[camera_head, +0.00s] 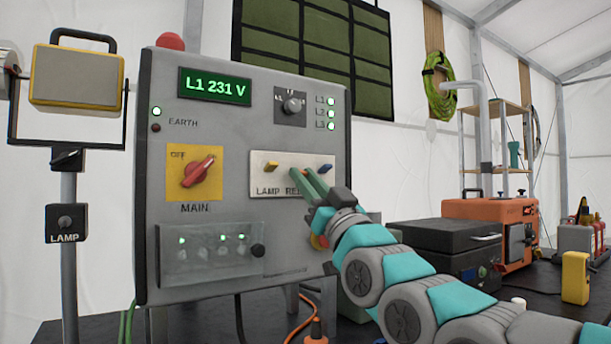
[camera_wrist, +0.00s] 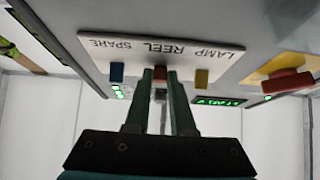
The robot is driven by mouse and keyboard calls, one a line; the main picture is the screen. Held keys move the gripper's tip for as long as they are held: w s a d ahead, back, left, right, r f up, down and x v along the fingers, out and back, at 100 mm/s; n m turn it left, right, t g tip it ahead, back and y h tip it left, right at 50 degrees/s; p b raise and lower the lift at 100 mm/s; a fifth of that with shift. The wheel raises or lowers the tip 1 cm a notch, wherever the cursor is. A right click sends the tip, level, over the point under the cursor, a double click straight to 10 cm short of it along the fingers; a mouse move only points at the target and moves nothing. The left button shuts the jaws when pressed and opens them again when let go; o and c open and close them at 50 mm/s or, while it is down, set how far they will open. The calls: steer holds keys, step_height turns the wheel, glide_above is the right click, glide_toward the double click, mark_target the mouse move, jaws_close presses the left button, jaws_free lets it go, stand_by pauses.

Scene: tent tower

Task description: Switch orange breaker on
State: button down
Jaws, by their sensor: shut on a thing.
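The grey power panel (camera_head: 225,120) carries a white plate (camera_head: 259,158) with a row of breaker levers labelled LAMP, REEL and SPARE. My gripper (camera_head: 310,178) reaches this row from the lower right and hides most of the middle lever in the head view. In the wrist view, where the labels appear upside down, the orange breaker (camera_wrist: 160,74) sits between the two green fingertips of my gripper (camera_wrist: 160,80), which are closed on it. The yellow lever (camera_head: 271,166) is on the left and the blue lever (camera_head: 326,168) on the right, both clear of the fingers. The orange lever's exact tilt is hard to tell.
A red MAIN rotary switch (camera_head: 198,171) is left of the plate, with a clear cover (camera_head: 210,254) below it. A lamp (camera_head: 78,75) stands at the left. A black case (camera_head: 447,250) and an orange generator (camera_head: 497,215) are at the right.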

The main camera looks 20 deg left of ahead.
steer(key=shift+s+d+r+g+h+p, duration=0.15)
steer(key=shift+r+g+h+p, duration=0.45)
steer(key=shift+r+g+h, duration=0.45)
steer(key=g+h, duration=0.3)
steer(key=h, duration=0.1)
steer(key=shift+r, duration=0.25)
steer(key=shift+r+h, duration=0.1)
steer(key=shift+h, duration=0.15)
steer(key=c, duration=0.8)
jaws_free()
steer(key=shift+o, duration=0.2)
steer(key=f+b+v, duration=0.1)
steer(key=v, duration=0.6)
steer(key=shift+d+r, duration=0.2)
steer(key=shift+r, duration=0.2)
